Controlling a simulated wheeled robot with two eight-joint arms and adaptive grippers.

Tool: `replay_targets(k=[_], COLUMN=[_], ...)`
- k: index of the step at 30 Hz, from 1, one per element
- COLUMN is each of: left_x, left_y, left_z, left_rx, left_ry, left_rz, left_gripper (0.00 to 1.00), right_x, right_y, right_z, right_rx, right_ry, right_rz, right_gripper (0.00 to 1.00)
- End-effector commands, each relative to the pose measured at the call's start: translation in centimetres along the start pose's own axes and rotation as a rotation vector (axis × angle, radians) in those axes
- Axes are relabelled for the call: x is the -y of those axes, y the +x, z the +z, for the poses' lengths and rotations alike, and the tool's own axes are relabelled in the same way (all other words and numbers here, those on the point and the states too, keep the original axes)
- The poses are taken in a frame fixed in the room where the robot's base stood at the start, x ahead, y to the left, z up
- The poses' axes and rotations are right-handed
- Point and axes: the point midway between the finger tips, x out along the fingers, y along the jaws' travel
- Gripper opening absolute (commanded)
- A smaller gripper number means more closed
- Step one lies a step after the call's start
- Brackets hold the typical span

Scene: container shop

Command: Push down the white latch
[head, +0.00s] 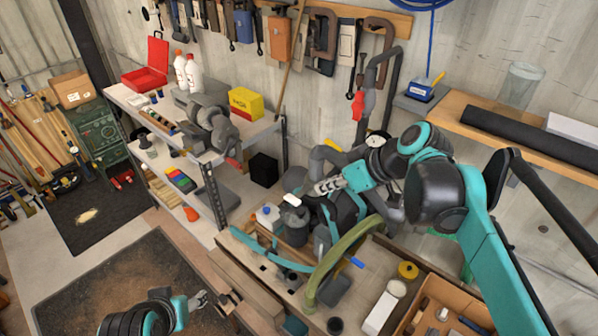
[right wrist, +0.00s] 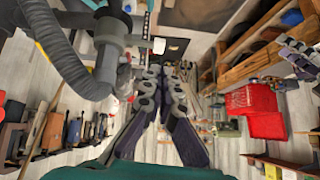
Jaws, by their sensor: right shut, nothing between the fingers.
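A small white piece (head: 292,200), which looks like the latch, sits on top of a dark grey canister-like part on the workbench. My right gripper (head: 319,188) is shut and empty, just right of and slightly above the white piece in the head view; I cannot tell whether they touch. In the right wrist view the closed fingers (right wrist: 160,72) point away from the camera, and a small white patch (right wrist: 159,46) shows just beyond their tips. My left gripper (head: 204,299) is at the bottom of the head view, far from the latch; its finger opening is unclear.
The workbench (head: 237,254) is crowded with a green curved hose (head: 340,255), a grey pipe with a red handle (head: 358,106) and a wooden tray (head: 455,300). A metal shelf (head: 255,128) stands behind on the left, with a yellow box (head: 246,103).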

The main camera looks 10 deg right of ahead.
Motion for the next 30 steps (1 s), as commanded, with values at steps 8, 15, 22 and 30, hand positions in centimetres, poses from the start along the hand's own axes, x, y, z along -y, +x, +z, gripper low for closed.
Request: replay_targets(k=[8, 15, 22, 30], left_x=[0.0, 0.0, 0.0, 0.0], left_y=[-1.8, -1.7, -1.8, -2.1], left_z=[-1.3, -1.2, -1.2, -1.5], left_rx=[0.0, 0.0, 0.0, 0.0], left_ry=[0.0, 0.0, 0.0, 0.0], left_rz=[0.0, 0.0, 0.0, 0.0], left_gripper=[0.59, 0.59, 0.59, 0.59], right_x=[-0.5, -0.5, -0.5, -0.3], right_y=[-2.2, -2.1, -1.2, 3.9], right_z=[-3.1, -3.0, -3.1, -3.3], right_rx=[-0.034, -0.035, -0.034, -0.034], right_ry=[-0.043, -0.045, -0.045, -0.047], right_rz=[-0.027, -0.027, -0.029, -0.029], right_gripper=[0.0, 0.0, 0.0, 0.0])
